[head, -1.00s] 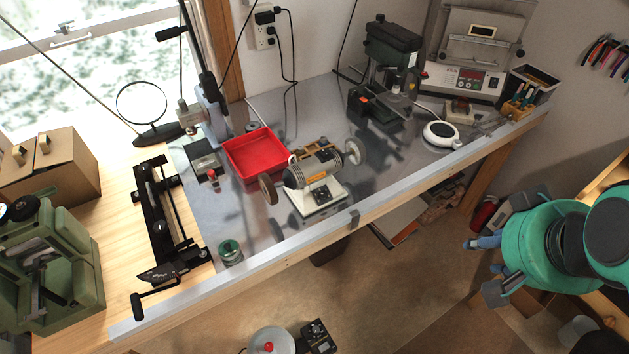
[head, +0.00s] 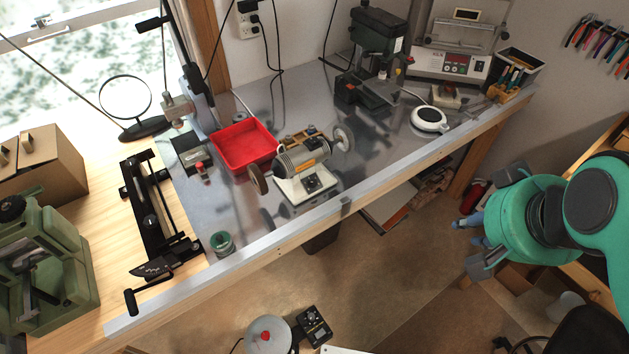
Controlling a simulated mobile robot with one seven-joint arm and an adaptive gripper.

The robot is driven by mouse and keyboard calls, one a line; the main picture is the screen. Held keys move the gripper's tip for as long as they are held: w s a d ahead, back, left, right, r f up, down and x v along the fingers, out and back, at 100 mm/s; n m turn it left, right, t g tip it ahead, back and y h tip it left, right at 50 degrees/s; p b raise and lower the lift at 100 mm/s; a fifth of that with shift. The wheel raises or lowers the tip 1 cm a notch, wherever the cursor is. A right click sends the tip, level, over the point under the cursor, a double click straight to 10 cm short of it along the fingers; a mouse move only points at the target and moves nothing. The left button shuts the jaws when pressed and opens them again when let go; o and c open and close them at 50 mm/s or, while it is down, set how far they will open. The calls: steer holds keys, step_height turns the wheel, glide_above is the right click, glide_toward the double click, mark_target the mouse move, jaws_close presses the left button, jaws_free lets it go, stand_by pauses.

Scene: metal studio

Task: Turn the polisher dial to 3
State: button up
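The bench polisher (head: 303,159) stands near the front edge of the metal worktop, with a grey motor body, an orange label and a round wheel at each end. Its dial (head: 313,183) is a dark control on the front of the white base; its pointer and numbers are too small to read. My gripper (head: 497,218) is at the right, beyond the worktop's front edge and well away from the polisher.
A red tray (head: 240,146) sits close behind and left of the polisher. A drill press (head: 372,60) stands at the back, and a round white device (head: 429,119) lies to the right. A green tin (head: 222,243) is near the front edge. A dark control box (head: 313,325) is below the worktop.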

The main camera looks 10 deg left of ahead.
steer(key=w+a+m+y+p, duration=0.4)
steer(key=w+a, duration=0.3)
steer(key=a, duration=0.4)
steer(key=w+a+m+y+p, duration=0.2)
steer(key=w+a+m+p, duration=0.4)
steer(key=a, duration=0.5)
steer(key=w+a+f+m+p, duration=0.2)
steer(key=w+a+f, duration=0.1)
steer(key=w, duration=0.1)
steer(key=m+g+h+p, duration=0.1)
steer(key=m+h+p, duration=0.1)
steer(key=m+p, duration=0.3)
glide_toward(314, 182)
steer(key=shift+m, duration=0.4)
steer(key=shift+b+v, duration=0.5)
steer(key=shift+v, duration=2.05)
steer(key=shift+a+f, duration=0.1)
steer(key=shift+f, duration=0.05)
steer(key=b+x, duration=0.6)
steer(key=x, duration=0.7)
steer(key=shift+f+b, duration=0.15)
steer(key=shift+b, duration=0.15)
steer(key=shift+w, duration=0.1)
